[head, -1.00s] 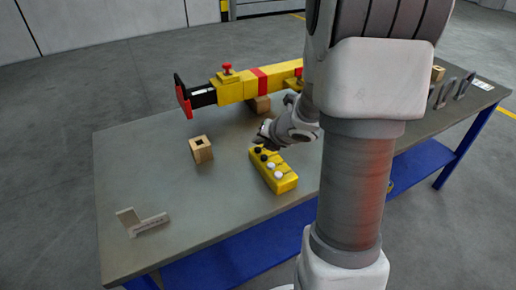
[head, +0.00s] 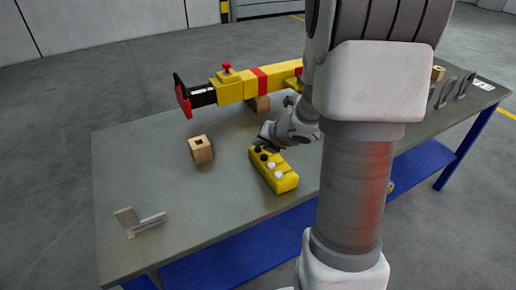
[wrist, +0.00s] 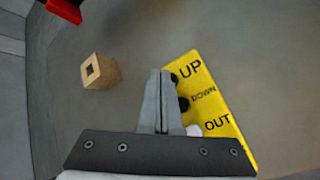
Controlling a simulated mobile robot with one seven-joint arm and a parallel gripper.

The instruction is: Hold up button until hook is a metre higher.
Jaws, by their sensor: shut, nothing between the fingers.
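A yellow button box (head: 283,181) lies on the table in the head view, with black and white buttons on top. In the wrist view the box (wrist: 222,108) shows the labels UP, DOWN and OUT. The black up button (wrist: 174,78) is beside the UP label, partly hidden by my fingers. My gripper (wrist: 161,73) is shut and empty, with its tips right next to the up button. I cannot tell whether they touch it. In the head view my gripper (head: 263,141) is at the far end of the box. No hook is visible.
A yellow beam (head: 230,88) with red and black end parts lies at the back of the grey table (head: 140,180). A wooden block (head: 201,150) stands left of the box. A small angled plate (head: 140,222) sits at the front left. Grey hooked parts (head: 455,88) stand at the right.

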